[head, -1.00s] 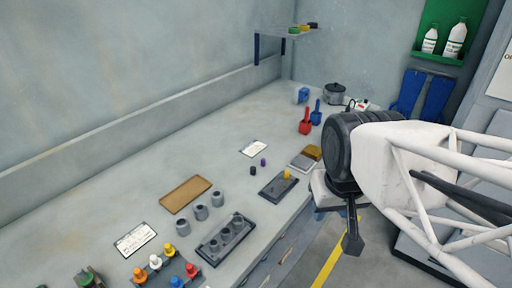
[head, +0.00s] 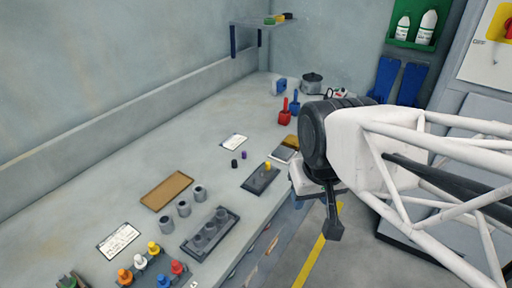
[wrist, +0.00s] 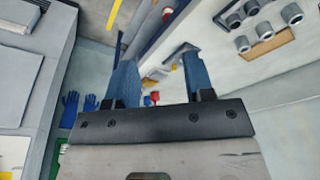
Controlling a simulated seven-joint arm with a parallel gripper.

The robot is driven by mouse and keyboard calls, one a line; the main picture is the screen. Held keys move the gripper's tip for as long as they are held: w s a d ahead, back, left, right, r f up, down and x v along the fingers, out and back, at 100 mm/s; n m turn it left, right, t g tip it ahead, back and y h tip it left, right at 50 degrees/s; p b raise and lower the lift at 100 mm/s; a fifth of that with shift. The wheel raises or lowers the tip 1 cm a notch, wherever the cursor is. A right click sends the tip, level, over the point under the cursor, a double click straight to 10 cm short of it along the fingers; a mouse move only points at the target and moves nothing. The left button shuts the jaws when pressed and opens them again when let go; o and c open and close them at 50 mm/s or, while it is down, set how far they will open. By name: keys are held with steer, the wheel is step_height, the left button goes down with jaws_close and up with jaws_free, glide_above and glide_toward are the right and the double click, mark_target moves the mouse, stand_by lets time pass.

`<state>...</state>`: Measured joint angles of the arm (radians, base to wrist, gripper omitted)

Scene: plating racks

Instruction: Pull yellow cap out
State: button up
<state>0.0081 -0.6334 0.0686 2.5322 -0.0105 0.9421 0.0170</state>
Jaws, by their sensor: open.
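One yellow cap (head: 267,166) stands upright on a small dark rack (head: 258,182) near the bench's front edge. Another yellow cap (head: 153,247) stands among white, orange, red and blue caps on a rack at the lower left. My gripper is off the bench's front side, mostly hidden by my own arm in the head view. In the wrist view its blue fingers (wrist: 155,68) are apart with nothing held between them. It is clear of both yellow caps. I cannot make out either cap for certain in the wrist view.
A dark rack (head: 210,233) with several grey posts and a row of grey cups (head: 183,208) stand between the caps. A brown tray (head: 166,190) lies behind them. Red (head: 284,115) and blue tools stand farther back. The bench middle is mostly clear.

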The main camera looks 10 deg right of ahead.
steer(key=w, duration=0.1)
steer(key=n+g, duration=0.3)
steer(key=n, duration=2)
glide_above(268, 162)
steer(key=f, duration=0.8)
steer(key=s+f, duration=0.1)
steer(key=f, duration=0.4)
steer(key=shift+w+f+n, duration=0.35)
steer(key=shift+w+n, duration=0.15)
steer(key=shift+n, duration=0.1)
steer(key=shift+f, duration=3.9)
